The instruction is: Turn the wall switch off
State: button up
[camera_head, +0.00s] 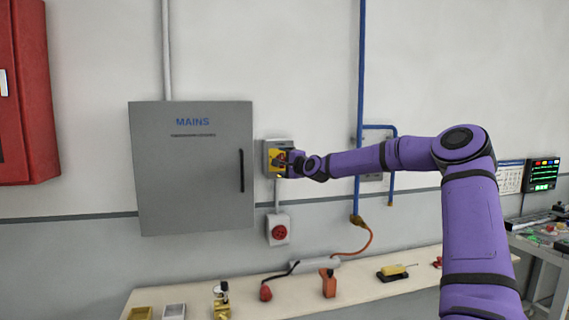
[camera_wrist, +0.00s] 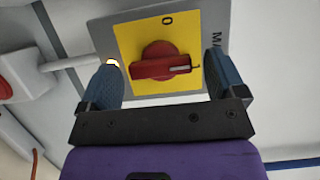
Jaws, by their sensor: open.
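The wall switch (camera_head: 272,158) is a grey box with a yellow plate, fixed right of the MAINS cabinet. In the wrist view its red rotary knob (camera_wrist: 160,63) sits on the yellow plate (camera_wrist: 132,38). The knob's white mark points right, at the I mark; the 0 mark is at the plate's top. A small lit lamp shows beside the left finger. My gripper (camera_head: 288,162) is at the switch. In the wrist view my gripper (camera_wrist: 162,62) is open, one blue finger on each side of the knob, with gaps between.
The grey MAINS cabinet (camera_head: 195,170) is left of the switch. A grey socket box with a red centre (camera_head: 278,231) is below it. Blue pipes (camera_head: 359,110) run up the wall to the right. A bench (camera_head: 200,292) with tools and a power strip stands below.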

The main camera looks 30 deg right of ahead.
jog(key=c, duration=0.9)
jog(key=shift+n, duration=0.4)
jog(key=n, duration=0.1)
jog(key=n+g, duration=0.1)
jog(key=n, duration=0.1)
jog(key=shift+a+r+g, duration=0.1)
jog(key=shift+r+g, duration=0.1)
jog(key=shift+g, duration=0.1)
jog(key=n+h, duration=0.1)
jog(key=n+g, duration=0.1)
jog(key=n, duration=0.1)
jog(key=shift+a+r+n+g+h, duration=0.1)
jog(key=shift+n+g+h, duration=0.2)
jog(key=shift+h, duration=0.1)
jog(key=n+h, duration=0.1)
jog(key=n, duration=0.1)
jog(key=n+g+h, duration=0.1)
jog(key=n, duration=0.1)
jog(key=shift+w+a+h, duration=0.1)
jog(key=shift+a+h, duration=0.1)
jog(key=shift+h, duration=0.1)
jog(key=shift+n+g+h, duration=0.4)
jog(key=shift+n, duration=0.6)
jog(key=shift+d+h, duration=0.1)
jog(key=shift+h, duration=0.2)
